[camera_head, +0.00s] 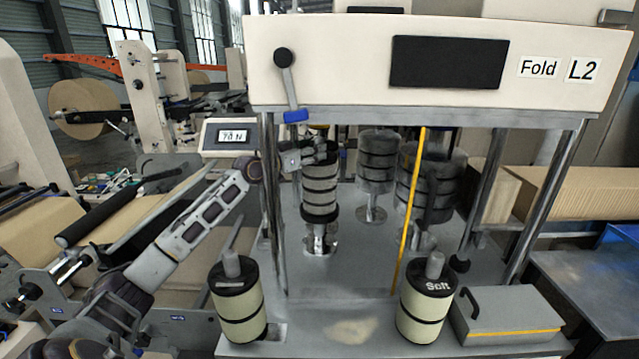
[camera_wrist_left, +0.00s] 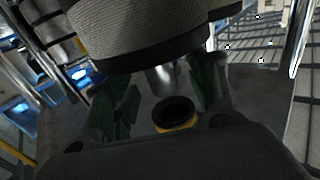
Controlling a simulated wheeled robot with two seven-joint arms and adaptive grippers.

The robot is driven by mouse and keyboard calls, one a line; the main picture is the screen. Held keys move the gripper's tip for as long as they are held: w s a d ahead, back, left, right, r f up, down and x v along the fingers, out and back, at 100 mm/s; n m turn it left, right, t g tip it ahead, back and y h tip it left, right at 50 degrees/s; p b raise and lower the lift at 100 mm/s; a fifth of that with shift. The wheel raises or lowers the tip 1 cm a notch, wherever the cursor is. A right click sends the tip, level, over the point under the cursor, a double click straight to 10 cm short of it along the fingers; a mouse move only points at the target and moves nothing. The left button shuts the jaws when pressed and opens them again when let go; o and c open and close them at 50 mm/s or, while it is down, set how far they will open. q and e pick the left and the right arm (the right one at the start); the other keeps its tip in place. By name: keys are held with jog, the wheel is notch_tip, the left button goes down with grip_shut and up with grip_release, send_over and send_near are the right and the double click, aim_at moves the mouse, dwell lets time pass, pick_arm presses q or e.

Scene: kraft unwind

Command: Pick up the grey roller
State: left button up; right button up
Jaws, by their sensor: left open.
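A grey roller (camera_head: 320,190) with dark bands stands upright on a metal post on the machine's deck, left of centre under the cream beam. It fills the upper part of the left wrist view (camera_wrist_left: 150,32), with a metal stem (camera_wrist_left: 162,78) coming from its end. My left gripper (camera_head: 308,155) is at the top of this roller and hides part of its upper end. In the left wrist view its two fingers with green pads (camera_wrist_left: 158,95) are apart, with the stem between them. I cannot tell whether they touch it. My right gripper is not in view.
More grey rollers stand behind (camera_head: 376,165) and right (camera_head: 428,185). Two cream rollers, left (camera_head: 238,305) and right (camera_head: 425,305), stand at the deck's front. A yellow rod (camera_head: 411,210), steel posts (camera_head: 272,210) and the overhead beam (camera_head: 350,60) bound the space. A grey box (camera_head: 508,315) sits front right.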

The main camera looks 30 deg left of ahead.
pick_arm(q)
jog(key=shift+p+x, duration=0.6)
jog(key=shift+x, duration=1.1)
grip_shut()
jog(key=shift+r, duration=0.2)
